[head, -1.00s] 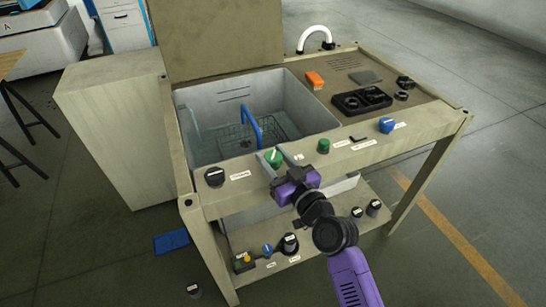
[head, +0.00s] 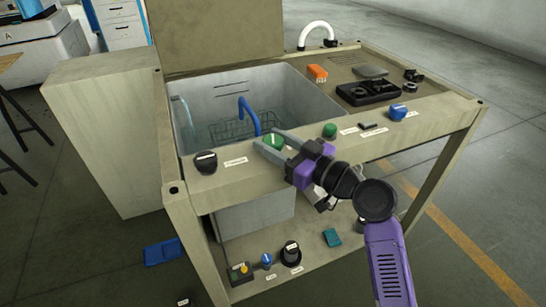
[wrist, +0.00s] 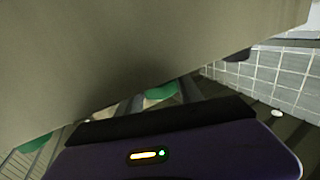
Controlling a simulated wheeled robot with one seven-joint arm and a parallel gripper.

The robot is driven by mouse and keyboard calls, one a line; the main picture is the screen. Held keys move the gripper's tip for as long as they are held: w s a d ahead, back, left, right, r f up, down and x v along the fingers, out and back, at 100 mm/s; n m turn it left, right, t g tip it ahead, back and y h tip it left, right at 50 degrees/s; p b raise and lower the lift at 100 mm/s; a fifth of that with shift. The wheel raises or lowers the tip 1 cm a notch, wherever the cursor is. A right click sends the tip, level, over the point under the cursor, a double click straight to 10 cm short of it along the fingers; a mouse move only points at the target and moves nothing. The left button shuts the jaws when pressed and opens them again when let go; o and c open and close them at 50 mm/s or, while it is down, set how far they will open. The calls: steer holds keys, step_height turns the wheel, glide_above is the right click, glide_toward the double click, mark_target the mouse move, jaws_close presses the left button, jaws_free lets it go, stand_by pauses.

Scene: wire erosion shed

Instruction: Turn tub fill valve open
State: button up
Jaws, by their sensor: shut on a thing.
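A green knob with a white mark (head: 275,141) sits on the front ledge of the tub bench. I cannot read its label, so I cannot confirm that it is the tub fill valve. My gripper (head: 269,139) reaches it from the front right, with a grey finger on either side, shut on the knob. In the wrist view, my purple gripper body fills the bottom, and a green piece (wrist: 160,92) shows near the fingers. The fingertips' contact is mostly hidden there.
The ledge also holds a black knob (head: 206,162), another green knob (head: 329,130) and a blue knob (head: 397,111). The grey tub (head: 225,95) with a wire basket lies behind. A lower shelf carries a small blue knob (head: 266,260) and a black knob (head: 291,252).

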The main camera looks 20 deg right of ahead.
steer(key=shift+f+n+g+y+b, duration=0.25)
steer(key=shift+n+g+y+b, duration=1.1)
steer(key=shift+b, duration=1.05)
steer(key=shift+r+n+g+y+b, duration=0.1)
steer(key=shift+n+g+y+b, duration=0.25)
steer(key=shift+y+b, duration=0.55)
steer(key=shift+r+n+y, duration=0.1)
steer(key=shift+n+y, duration=0.2)
steer(key=shift+y, duration=0.05)
steer(key=o, duration=1.4)
steer(key=v, duration=0.7)
steer(key=shift+s+d, duration=0.3)
